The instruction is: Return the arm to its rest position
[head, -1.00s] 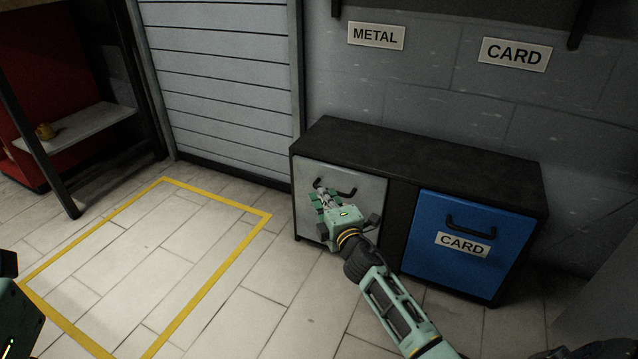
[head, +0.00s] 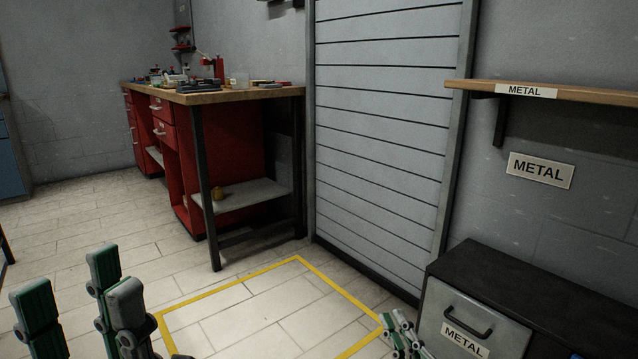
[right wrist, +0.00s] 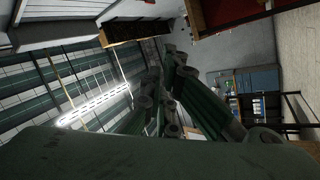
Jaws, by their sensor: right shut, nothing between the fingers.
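My left gripper (head: 78,287) is at the lower left of the head view. Its green-and-grey fingers point up and stand apart, with nothing between them. My right gripper (head: 396,330) shows only in part at the bottom edge, just left of the grey metal drawer (head: 465,320). In the right wrist view its fingers (right wrist: 168,85) are together and empty, in front of the ceiling and far wall. The grey drawer looks closed, with its black handle and METAL label clear of the gripper. Most of my right arm is out of the head view.
A yellow-outlined floor area (head: 255,320) is clear. A red workbench (head: 228,150) with tools stands at the back left. A grey shutter (head: 380,130) is behind. A wooden shelf (head: 580,94) hangs above the dark cabinet (head: 530,285) at the right.

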